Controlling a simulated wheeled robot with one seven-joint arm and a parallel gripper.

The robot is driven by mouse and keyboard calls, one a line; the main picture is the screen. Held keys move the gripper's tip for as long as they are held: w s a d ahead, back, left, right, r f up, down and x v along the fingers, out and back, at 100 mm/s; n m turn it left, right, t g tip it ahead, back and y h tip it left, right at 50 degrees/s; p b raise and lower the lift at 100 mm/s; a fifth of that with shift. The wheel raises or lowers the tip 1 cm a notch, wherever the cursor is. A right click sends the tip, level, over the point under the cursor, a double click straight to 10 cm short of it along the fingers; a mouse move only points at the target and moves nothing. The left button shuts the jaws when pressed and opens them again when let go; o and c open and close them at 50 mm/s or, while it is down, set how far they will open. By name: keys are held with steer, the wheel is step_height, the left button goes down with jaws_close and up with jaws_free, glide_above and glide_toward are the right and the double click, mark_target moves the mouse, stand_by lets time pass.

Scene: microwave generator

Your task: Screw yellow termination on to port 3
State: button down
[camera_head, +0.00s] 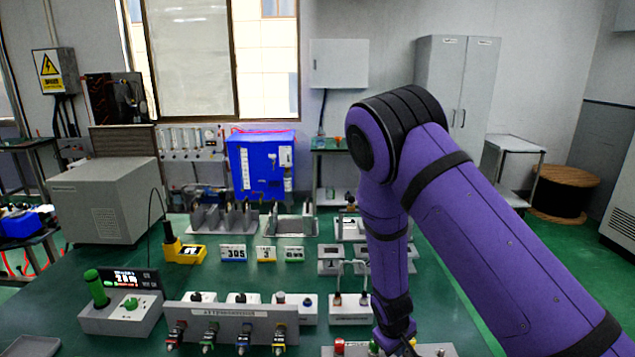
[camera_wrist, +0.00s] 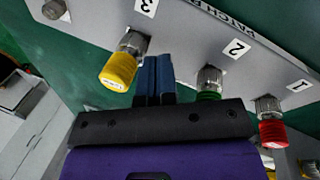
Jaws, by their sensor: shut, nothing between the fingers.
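The yellow termination (camera_wrist: 118,70) is on the silver connector beside the label 3 on a grey patch panel (camera_wrist: 186,40). It looks in line with the connector; how tightly it is seated I cannot tell. My gripper (camera_wrist: 153,72) is shut and empty, its blue fingers together between the yellow termination and the green one, close beside the yellow. A green termination (camera_wrist: 209,84) is at port 2 and a red one (camera_wrist: 271,128) at port 1. In the head view my gripper (camera_head: 398,345) is at the bottom right, and the yellow termination cannot be made out there.
A bare metal connector (camera_wrist: 54,9) is past port 3. In the head view a panel (camera_head: 230,312) with red, green, blue and yellow connectors stands left of my arm. A grey box with a green knob (camera_head: 131,303) is further left. Open green tabletop (camera_head: 60,300) lies at left.

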steer(key=shift+w+d+v, duration=0.1)
steer(key=shift+d+v, duration=0.1)
steer(key=shift+v, duration=0.7)
steer(key=shift+w+d+v, duration=0.1)
steer(key=shift+d+v, duration=0.1)
steer(key=shift+v, duration=0.7)
steer(key=shift+w+d+v, duration=0.15)
steer(key=shift+v, duration=0.75)
steer(key=shift+r, duration=0.2)
steer(key=shift+s, duration=0.1)
steer(key=shift+s+d+f, duration=0.15)
steer(key=shift+s+f, duration=0.1)
steer(key=shift+f, duration=0.75)
steer(key=shift+s+d+f, duration=0.2)
steer(key=shift+s+f, duration=0.05)
steer(key=shift+f, duration=0.8)
steer(key=shift+s+d+f, duration=0.15)
steer(key=shift+s+f, duration=0.05)
steer(key=shift+f, duration=0.8)
steer(key=shift+w+d, duration=0.2)
steer(key=shift+d, duration=0.05)
